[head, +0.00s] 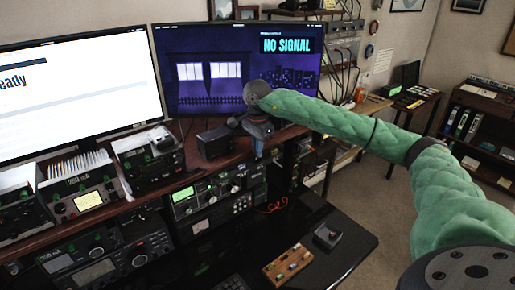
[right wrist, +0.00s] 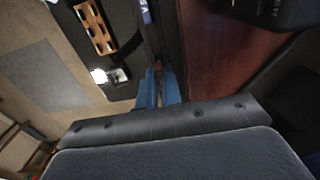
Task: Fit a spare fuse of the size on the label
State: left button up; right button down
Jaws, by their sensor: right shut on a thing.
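My right gripper (head: 258,150) is at the right end of the wooden desk shelf, with its blue fingers pointing down. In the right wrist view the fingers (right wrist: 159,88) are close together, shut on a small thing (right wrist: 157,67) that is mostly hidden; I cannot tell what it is. A wooden block (head: 287,265) with several small pieces in it lies on the black lower desk, and it also shows in the right wrist view (right wrist: 96,27). I cannot make out a fuse-size label. My left gripper is not in view.
Radios with knobs line the shelf; one with a lit green display (head: 183,194) stands under it, left of my gripper. A small black box (head: 214,142) sits on the shelf close by. A monitor (head: 237,70) reading "NO SIGNAL" stands behind. The black desk (head: 345,260) has bare room near the tray.

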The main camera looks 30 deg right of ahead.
jog(key=shift+b, duration=1.1)
dwell(1.6)
jog(key=shift+f+b, duration=1.1)
jog(key=shift+f, duration=0.1)
jog(key=c, duration=1.5)
grip_release()
jog(key=shift+r+b, duration=0.4)
jog(key=shift+r, duration=0.15)
jog(key=shift+r+b, duration=1)
jog(key=shift+r, duration=2.4)
